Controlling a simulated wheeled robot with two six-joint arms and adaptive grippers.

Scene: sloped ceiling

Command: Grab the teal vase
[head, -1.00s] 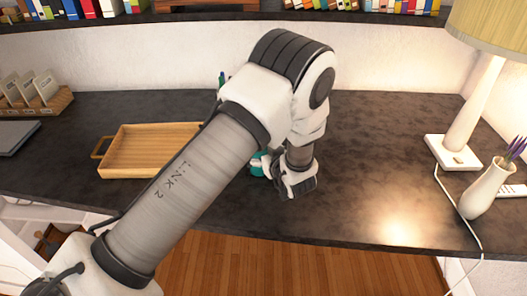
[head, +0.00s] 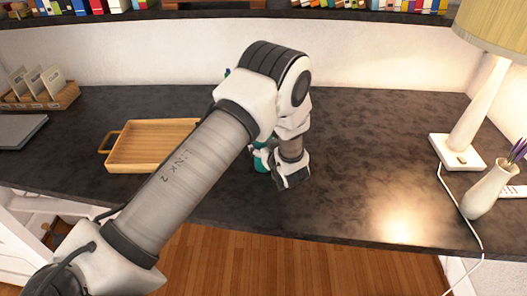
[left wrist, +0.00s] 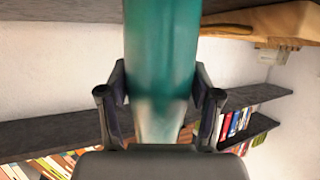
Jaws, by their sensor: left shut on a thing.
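The teal vase (left wrist: 160,65) fills the middle of the left wrist view, a smooth glossy column between the two dark fingers of my left gripper (left wrist: 160,108), which is shut on it. In the head view only a strip of the teal vase (head: 261,156) shows beside my left gripper (head: 276,172). The gripper and arm hide the rest of it, and its base cannot be made out. My right gripper is not in view.
A wooden tray (head: 150,163) lies left on the dark desk (head: 370,150). A lamp (head: 470,115) and a white vase with purple flowers (head: 488,190) stand at the right. A card holder (head: 45,98) is far left. The desk between gripper and lamp is clear.

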